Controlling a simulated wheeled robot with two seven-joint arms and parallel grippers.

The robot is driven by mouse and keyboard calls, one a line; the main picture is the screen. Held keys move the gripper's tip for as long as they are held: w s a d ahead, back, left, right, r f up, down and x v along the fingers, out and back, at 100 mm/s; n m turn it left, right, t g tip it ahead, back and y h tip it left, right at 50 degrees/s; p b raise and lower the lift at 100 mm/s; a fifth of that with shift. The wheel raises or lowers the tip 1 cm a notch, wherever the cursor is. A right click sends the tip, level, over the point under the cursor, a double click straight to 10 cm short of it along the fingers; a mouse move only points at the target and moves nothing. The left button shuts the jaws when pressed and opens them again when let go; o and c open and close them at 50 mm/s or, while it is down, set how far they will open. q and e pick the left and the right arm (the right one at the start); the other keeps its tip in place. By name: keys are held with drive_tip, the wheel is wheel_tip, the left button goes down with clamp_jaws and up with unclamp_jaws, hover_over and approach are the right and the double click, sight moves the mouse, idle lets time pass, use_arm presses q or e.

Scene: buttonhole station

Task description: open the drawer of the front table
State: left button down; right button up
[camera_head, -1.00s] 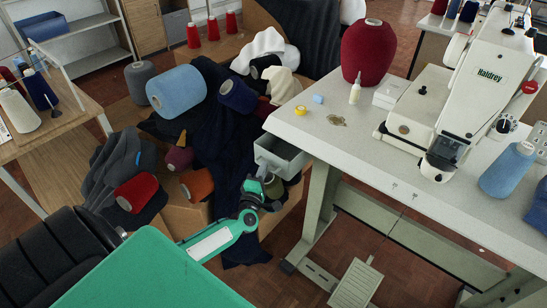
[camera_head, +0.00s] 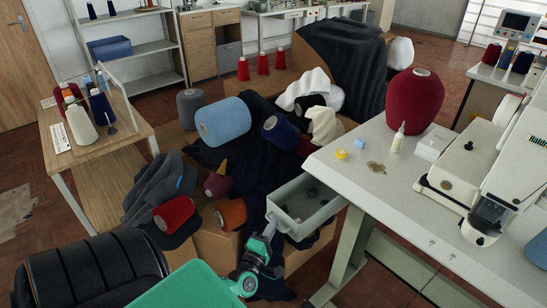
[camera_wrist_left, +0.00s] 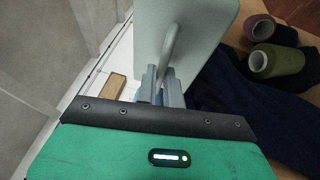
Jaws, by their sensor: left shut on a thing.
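The front table (camera_head: 400,185) is the light grey-topped one with the sewing machine. Its grey drawer (camera_head: 318,222) stands pulled out at the table's left end, and its inside shows with small dark items in it. My left gripper (camera_head: 268,231) is at the drawer's front, at the end of my green arm. In the left wrist view the gripper fingers (camera_wrist_left: 161,84) are shut on the drawer's curved handle (camera_wrist_left: 172,42), close against the grey front panel (camera_wrist_left: 195,50). The gripped part of the handle is hidden by the fingers. My right gripper is not in view.
A large red cone (camera_head: 413,100), a white bottle (camera_head: 398,138) and the sewing machine (camera_head: 500,175) stand on the table. Yarn cones and dark cloth (camera_head: 225,155) crowd the boxes left of the drawer. A black chair (camera_head: 95,270) stands at the lower left.

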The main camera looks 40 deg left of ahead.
use_arm(q)
drive_tip(key=c, duration=1.5)
unclamp_jaws()
